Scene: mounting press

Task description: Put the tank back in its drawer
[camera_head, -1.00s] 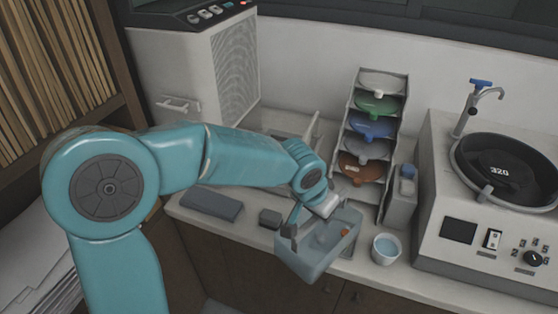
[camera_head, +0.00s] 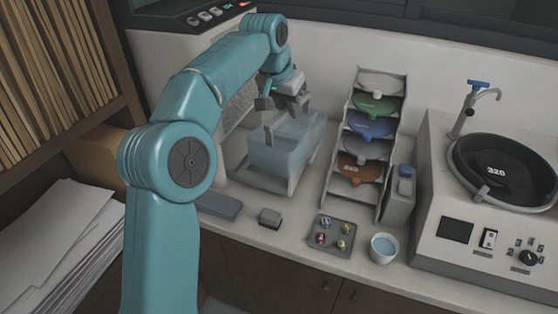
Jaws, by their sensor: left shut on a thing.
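The tank (camera_head: 287,152) is a translucent blue-grey open box at the middle of the head view. It is over or partly inside the pale open drawer (camera_head: 262,181), which sticks out from the white cabinet; I cannot tell if the tank touches the drawer floor. My left gripper (camera_head: 284,106) reaches in from above and is shut on the tank at its far upper side. The exact grip is partly hidden by the fingers. My right gripper is out of view.
A rack of coloured bowls (camera_head: 368,140) stands close to the right. A polishing machine (camera_head: 460,228) fills the right side.

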